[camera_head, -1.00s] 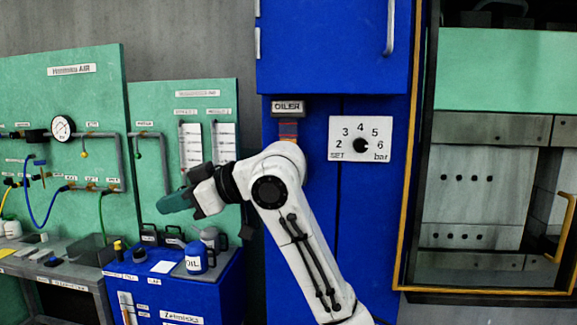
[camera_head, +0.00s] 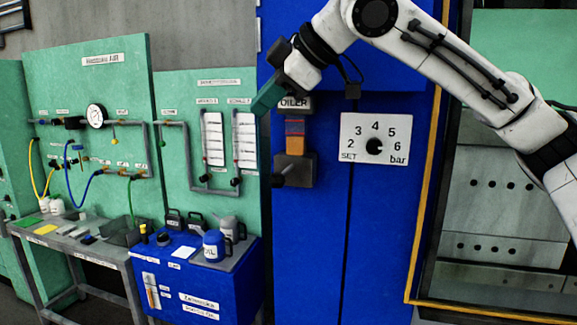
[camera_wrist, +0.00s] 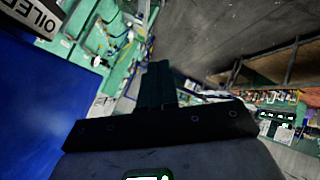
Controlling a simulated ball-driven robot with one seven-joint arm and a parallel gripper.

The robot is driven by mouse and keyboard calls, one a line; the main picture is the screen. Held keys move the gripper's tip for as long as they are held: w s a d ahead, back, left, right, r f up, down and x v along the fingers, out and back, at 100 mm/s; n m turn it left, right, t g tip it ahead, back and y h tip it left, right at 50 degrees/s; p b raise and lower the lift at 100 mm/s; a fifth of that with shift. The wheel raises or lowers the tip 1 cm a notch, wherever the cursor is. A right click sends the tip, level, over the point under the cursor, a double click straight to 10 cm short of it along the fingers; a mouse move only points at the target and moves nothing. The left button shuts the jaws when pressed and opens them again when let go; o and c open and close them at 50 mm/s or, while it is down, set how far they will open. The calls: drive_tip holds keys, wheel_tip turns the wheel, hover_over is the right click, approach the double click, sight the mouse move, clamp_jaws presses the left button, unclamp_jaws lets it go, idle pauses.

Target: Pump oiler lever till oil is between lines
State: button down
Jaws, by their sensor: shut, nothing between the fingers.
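The oiler (camera_head: 295,142) is mounted on the blue press cabinet. It has an orange sight window with a reddish upper part, over a dark block. My gripper (camera_head: 266,100) is shut and empty, up and left of the oiler, beside the label and apart from the lever. In the wrist view my closed fingers (camera_wrist: 158,85) point away with nothing between them.
A pressure dial plate (camera_head: 375,138) is right of the oiler. A blue cabinet (camera_head: 190,285) with a blue oil can (camera_head: 213,246) stands at lower left. Green panels with pipes and a gauge (camera_head: 96,116) line the wall. Space in front of the lever looks clear.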

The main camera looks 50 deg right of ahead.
drive_tip(key=shift+s+d+r+g+h, duration=0.2)
drive_tip(key=shift+s+d+g+h, duration=0.15)
drive_tip(key=shift+s+d, duration=0.6)
drive_tip(key=shift+w, duration=0.15)
drive_tip(key=b, duration=0.6)
hover_over(281, 175)
wheel_tip(281, 175, down, 6)
drive_tip(key=shift+f, duration=0.25)
drive_tip(key=shift+f+b, duration=0.75)
drive_tip(key=shift+f, duration=0.4)
drive_tip(key=shift+f, duration=0.15)
drive_tip(key=shift+f, duration=0.25)
